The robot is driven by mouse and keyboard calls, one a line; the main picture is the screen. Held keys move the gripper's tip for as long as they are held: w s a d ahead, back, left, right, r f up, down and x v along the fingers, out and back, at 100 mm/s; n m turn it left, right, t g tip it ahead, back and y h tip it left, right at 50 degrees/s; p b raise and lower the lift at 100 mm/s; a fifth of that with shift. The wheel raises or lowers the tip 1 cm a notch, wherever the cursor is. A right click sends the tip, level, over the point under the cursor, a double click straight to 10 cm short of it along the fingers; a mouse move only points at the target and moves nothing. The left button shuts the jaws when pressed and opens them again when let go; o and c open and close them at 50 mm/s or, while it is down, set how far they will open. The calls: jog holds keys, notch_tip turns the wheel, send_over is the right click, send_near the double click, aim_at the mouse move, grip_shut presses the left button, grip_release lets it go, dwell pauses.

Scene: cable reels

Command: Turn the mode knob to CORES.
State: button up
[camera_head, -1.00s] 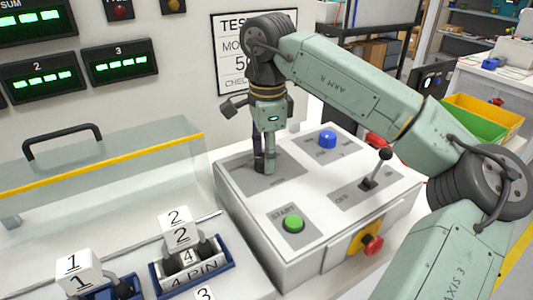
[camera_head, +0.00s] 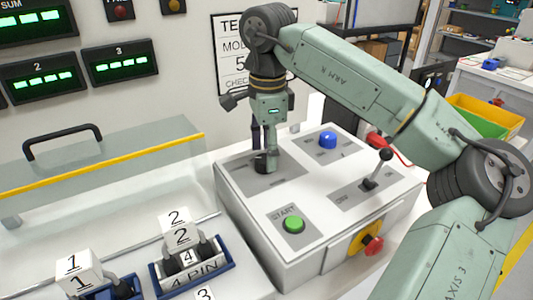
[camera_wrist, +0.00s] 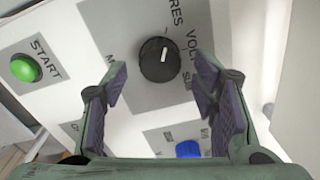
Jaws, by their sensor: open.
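The black mode knob (camera_head: 260,162) stands on a grey plate of the white control box, and it also shows in the wrist view (camera_wrist: 159,61). Its white pointer line points towards the top of the wrist view, tilted slightly right. Partly cut-off labels ending in "RES" and starting "VOL" lie above and to the upper right of the knob; "SU" is at its right and "M" at its left. My gripper (camera_wrist: 161,82) is open, with one finger on each side of the knob in that view and apart from it. In the head view my gripper (camera_head: 263,148) is just above the knob.
The same box carries a green START button (camera_head: 292,224), a blue button (camera_head: 327,140) and a lever (camera_head: 384,156). A red and yellow stop button (camera_head: 372,244) is on its front. Numbered connector blocks (camera_head: 180,236) stand at the left.

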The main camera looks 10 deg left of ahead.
notch_tip(320, 180, up, 11)
jog(key=shift+s+f, duration=0.2)
jog(key=shift+s, duration=0.05)
dwell(0.3)
